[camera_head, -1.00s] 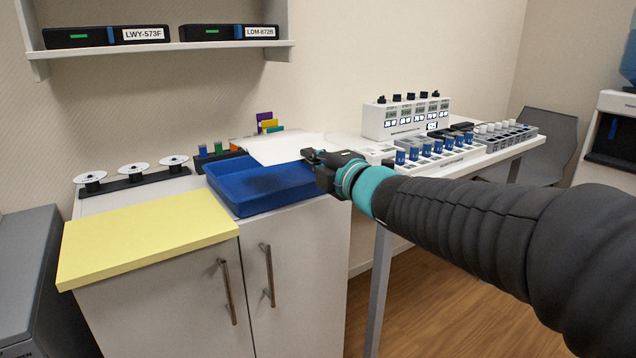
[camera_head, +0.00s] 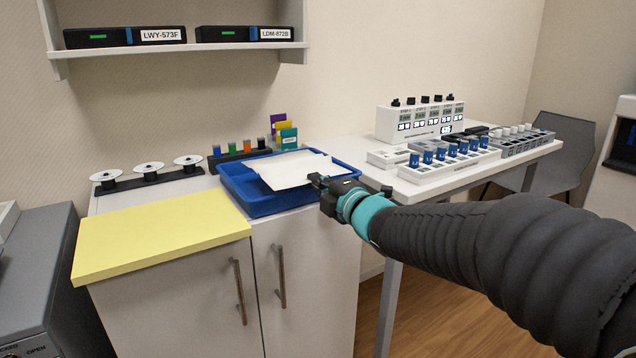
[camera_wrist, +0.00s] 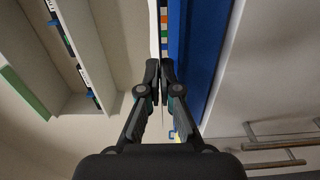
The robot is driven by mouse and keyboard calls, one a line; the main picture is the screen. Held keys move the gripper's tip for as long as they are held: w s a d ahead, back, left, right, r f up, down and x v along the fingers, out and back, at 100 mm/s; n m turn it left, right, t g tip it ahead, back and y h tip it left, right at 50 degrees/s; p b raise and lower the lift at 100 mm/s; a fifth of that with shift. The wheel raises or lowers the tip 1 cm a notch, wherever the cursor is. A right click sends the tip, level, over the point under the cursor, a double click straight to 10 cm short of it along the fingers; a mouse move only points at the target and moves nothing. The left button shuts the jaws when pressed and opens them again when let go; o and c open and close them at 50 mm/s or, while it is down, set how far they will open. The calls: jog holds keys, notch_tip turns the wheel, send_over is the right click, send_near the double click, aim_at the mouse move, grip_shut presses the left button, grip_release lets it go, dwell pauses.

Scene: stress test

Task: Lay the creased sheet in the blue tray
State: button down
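The creased white sheet (camera_head: 296,169) is over the blue tray (camera_head: 257,206), spanning much of its opening, with a bend across it. Its left part slopes down inside the tray's outline. My gripper (camera_head: 318,181) is at the sheet's right corner, by the tray's front right rim. In the wrist view my gripper (camera_wrist: 161,68) has its fingertips together, with the thin edge of the sheet (camera_wrist: 154,30) between or right beside them. The blue tray wall (camera_wrist: 190,60) runs just right of the fingers there. Whether the sheet touches the tray floor is hidden.
The tray sits on a white cabinet beside a yellow board (camera_head: 160,243). Coloured cards (camera_head: 285,133) and a rack of small coloured blocks (camera_head: 240,157) stand behind it. Spools (camera_head: 148,170) are at left. A table with a blue-capped vial rack (camera_head: 450,160) is at right.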

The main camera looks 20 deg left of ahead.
jog(key=shift+f+b, duration=0.65)
jog(key=shift+b, duration=0.15)
jog(key=c, duration=1.3)
grip_release()
jog(key=shift+r, duration=0.1)
